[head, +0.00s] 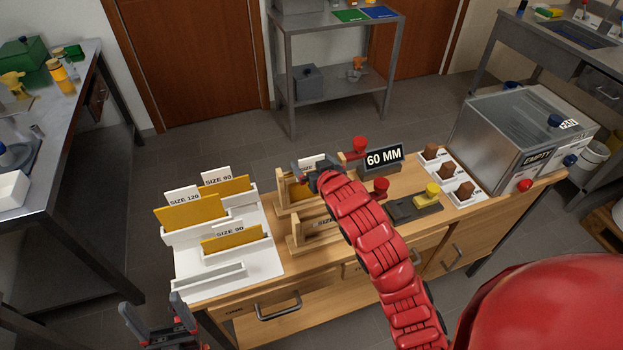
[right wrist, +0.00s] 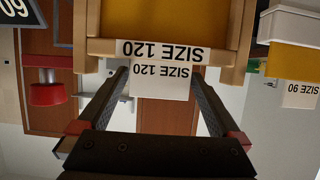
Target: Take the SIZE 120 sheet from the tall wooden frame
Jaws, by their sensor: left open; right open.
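The tall wooden frame (head: 284,188) stands on the wooden workbench, partly hidden behind my right gripper. A white tab (head: 308,163) sticks up from it. In the right wrist view, which is upside down, the SIZE 120 sheet's white tab (right wrist: 160,82) lies between the open fingers of my right gripper (right wrist: 162,75). I see gaps between the tab and both fingers. The wooden frame (right wrist: 238,45) carries its own SIZE 120 label, with yellow behind it. My right gripper (head: 322,174) is at the frame's top. My left gripper (head: 157,318) is open and empty, at the bench's front left.
A lower wooden frame (head: 293,246) stands in front. White holders (head: 202,233) with yellow sheets, labelled SIZE 120 and SIZE 90, stand at left. A 60 MM sign (head: 384,158), a red knob (head: 381,186) and a metal tank (head: 500,135) stand to the right.

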